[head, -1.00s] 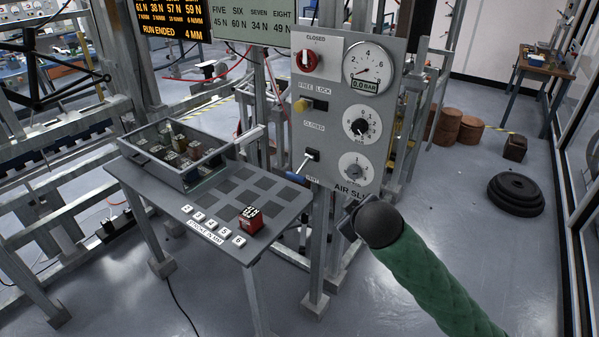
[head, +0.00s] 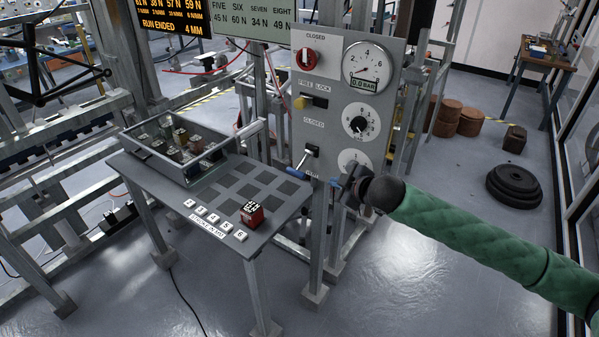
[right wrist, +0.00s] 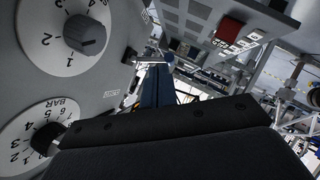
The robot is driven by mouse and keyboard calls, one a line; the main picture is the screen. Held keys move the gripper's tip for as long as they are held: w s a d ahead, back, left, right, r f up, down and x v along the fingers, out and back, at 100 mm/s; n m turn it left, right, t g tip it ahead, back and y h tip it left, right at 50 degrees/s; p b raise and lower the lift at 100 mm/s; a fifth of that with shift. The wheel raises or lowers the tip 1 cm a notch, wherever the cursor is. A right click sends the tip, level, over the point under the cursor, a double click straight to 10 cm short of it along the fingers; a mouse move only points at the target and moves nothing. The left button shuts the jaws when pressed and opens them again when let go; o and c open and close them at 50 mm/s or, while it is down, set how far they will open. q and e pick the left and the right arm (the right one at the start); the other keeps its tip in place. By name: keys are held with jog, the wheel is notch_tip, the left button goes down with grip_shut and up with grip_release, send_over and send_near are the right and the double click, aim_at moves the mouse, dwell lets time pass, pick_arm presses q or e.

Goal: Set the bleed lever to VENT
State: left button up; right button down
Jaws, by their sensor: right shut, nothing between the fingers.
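The bleed lever (head: 299,171) has a blue handle on a metal stem. It sticks out from a black pivot on the lower left of the grey panel (head: 325,88) and slants down to the left. A CLOSED label (head: 313,124) is above it and a VENT label (head: 312,175) below it. The pivot also shows in the right wrist view (right wrist: 129,55). My right gripper (head: 336,184) is shut and empty, in front of the panel's lower edge, right of the handle and apart from it. Its blue fingers show in the wrist view (right wrist: 157,88). My left gripper is out of view.
A table (head: 165,188) with a parts tray (head: 150,163) and a red block (head: 251,213) stands left of the lever.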

jog(key=a+y, duration=0.2)
jog(key=r+n+y+p, duration=0.1)
jog(key=r+y+p, duration=0.15)
jog(key=p, duration=0.25)
send_over(300, 172)
jog(key=s+a, duration=0.2)
jog(key=s, duration=0.2)
jog(key=f, duration=0.1)
jog(key=shift+w+d+f+p, duration=0.3)
jog(key=shift+w+d+f, duration=0.1)
jog(key=shift+f, duration=0.25)
jog(key=shift+w+d+f+p, duration=0.3)
jog(key=shift+w+f, duration=0.05)
jog(key=shift+f, duration=0.25)
jog(key=shift+w+d+f, duration=0.15)
jog(key=shift+w+f, duration=0.1)
jog(key=shift+f, duration=0.3)
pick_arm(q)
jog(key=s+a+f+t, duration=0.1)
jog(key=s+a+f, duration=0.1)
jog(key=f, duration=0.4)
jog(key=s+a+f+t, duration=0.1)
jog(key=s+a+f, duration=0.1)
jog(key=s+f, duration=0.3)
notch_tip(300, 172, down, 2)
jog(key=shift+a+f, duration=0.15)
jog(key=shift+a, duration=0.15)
